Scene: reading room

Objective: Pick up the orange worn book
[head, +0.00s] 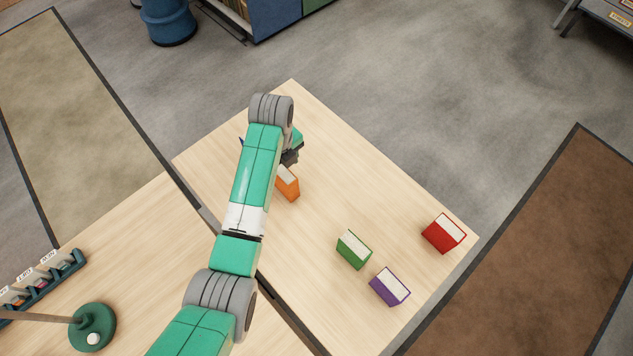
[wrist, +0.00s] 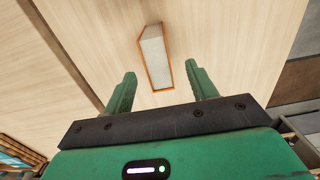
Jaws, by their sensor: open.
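The orange book (head: 288,186) stands on the wooden table (head: 330,180) near its far left part, partly hidden by my arm in the head view. In the wrist view the orange book (wrist: 155,58) shows its pale page edge and thin orange covers. It lies ahead of my gripper (wrist: 160,85), with its near end close to the line between the two fingertips. The fingers are spread apart with nothing between them that I can see gripped. In the head view my gripper (head: 291,157) is mostly hidden behind my arm, just beyond the book.
A green book (head: 354,250), a purple book (head: 389,287) and a red book (head: 443,233) stand farther right on the table. A sliver of something blue (head: 242,142) shows left of my arm. A green lamp base (head: 92,328) stands at lower left. The table between the orange and green books is clear.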

